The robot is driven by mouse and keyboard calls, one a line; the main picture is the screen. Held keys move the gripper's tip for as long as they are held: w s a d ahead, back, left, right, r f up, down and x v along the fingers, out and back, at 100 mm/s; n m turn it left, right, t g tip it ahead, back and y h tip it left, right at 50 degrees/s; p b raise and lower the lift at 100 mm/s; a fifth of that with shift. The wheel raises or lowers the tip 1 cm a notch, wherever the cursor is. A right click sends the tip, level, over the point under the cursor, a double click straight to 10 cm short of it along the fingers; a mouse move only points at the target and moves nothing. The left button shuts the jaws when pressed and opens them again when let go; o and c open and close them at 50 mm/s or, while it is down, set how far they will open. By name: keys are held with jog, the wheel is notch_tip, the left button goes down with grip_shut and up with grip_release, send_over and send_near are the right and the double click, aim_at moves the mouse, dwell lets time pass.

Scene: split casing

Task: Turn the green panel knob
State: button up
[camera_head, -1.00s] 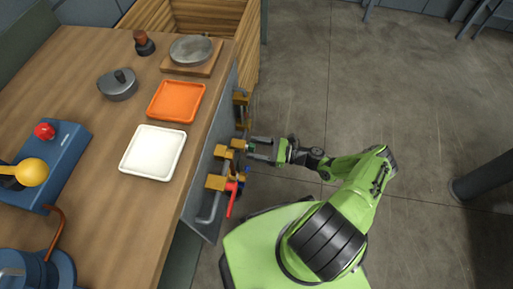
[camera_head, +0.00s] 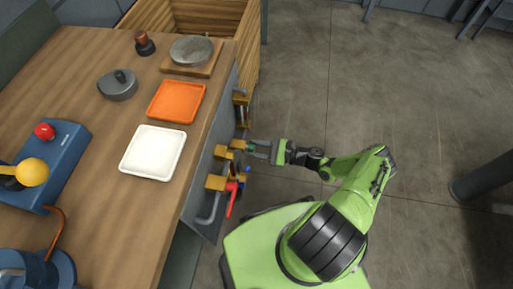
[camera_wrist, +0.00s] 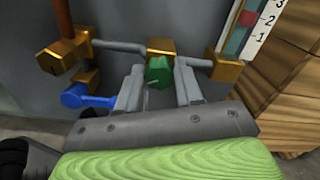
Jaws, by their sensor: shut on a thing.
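The green knob (camera_wrist: 158,71) sits on a brass valve block (camera_wrist: 160,47) on the grey panel (camera_wrist: 130,18), in the middle of the wrist view. My gripper (camera_wrist: 159,84) is shut on the green knob, with one finger on each side of it. In the head view my gripper (camera_head: 254,148) reaches left to the panel on the counter's front, and its fingers largely hide the knob.
A red lever (camera_head: 232,196) and brass fittings (camera_head: 216,182) are beside my gripper. A blue handle (camera_wrist: 86,97) is at lower left in the wrist view. A numbered gauge (camera_wrist: 243,28) is upper right. Open floor lies right of the counter.

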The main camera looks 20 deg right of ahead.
jog(key=o, duration=1)
jog(key=shift+o, duration=0.2)
jog(key=v, duration=1.5)
jog(key=shift+s+d, duration=0.2)
jog(key=shift+d, duration=0.15)
